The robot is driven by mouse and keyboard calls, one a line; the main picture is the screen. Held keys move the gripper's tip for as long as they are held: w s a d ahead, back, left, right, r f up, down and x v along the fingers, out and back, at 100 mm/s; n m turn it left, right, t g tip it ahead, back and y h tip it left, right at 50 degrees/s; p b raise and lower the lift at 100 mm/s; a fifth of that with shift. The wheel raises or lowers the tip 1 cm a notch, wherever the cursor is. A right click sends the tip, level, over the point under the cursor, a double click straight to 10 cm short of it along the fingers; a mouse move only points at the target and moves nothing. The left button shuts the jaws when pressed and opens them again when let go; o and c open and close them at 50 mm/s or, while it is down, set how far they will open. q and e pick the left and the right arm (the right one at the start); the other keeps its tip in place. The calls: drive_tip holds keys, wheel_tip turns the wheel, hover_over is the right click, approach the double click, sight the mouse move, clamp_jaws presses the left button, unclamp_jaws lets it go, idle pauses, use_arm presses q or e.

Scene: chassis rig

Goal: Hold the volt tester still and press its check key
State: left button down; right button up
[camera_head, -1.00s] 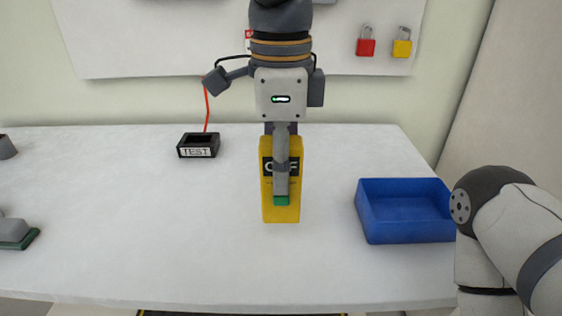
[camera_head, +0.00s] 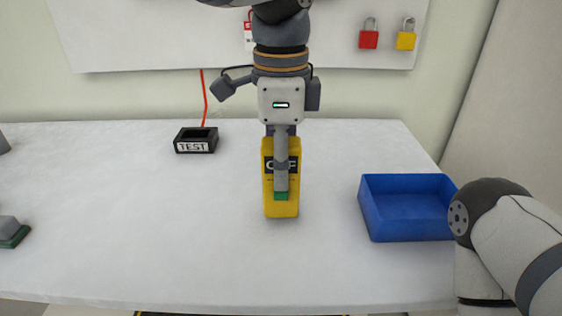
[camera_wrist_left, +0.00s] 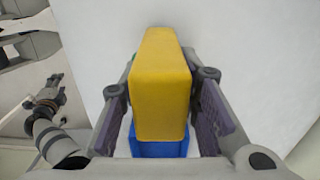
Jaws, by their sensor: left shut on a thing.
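The volt tester (camera_head: 281,207) is a yellow block with a black label lettered in white, partly covered by a finger. It appears upright over the middle of the white table. My left gripper (camera_head: 281,165) comes down from the top and is shut on it. In the left wrist view the yellow tester (camera_wrist_left: 160,95) sits between the two fingers (camera_wrist_left: 165,110). A green patch shows at the finger's lower end; I cannot tell whether it is the check key. My right gripper (camera_wrist_left: 53,82) shows only small at the left of the wrist view, its jaws unclear.
A blue bin (camera_head: 405,232) stands right of the tester, beside my right arm. A black box marked TEST (camera_head: 196,147) with a red cord is behind left. A green-based grey object (camera_head: 10,230) is at the left edge.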

use_arm(q)
drive_tip(key=shift+w+f+b, duration=0.35)
drive_tip(key=shift+w+f, duration=0.55)
use_arm(e)
drive_tip(key=shift+s+f, duration=0.4)
drive_tip(key=shift+f, duration=0.05)
drive_tip(key=shift+c, duration=0.6)
clamp_jaws()
use_arm(q)
drive_tip(key=shift+f, duration=0.1)
idle(0.7)
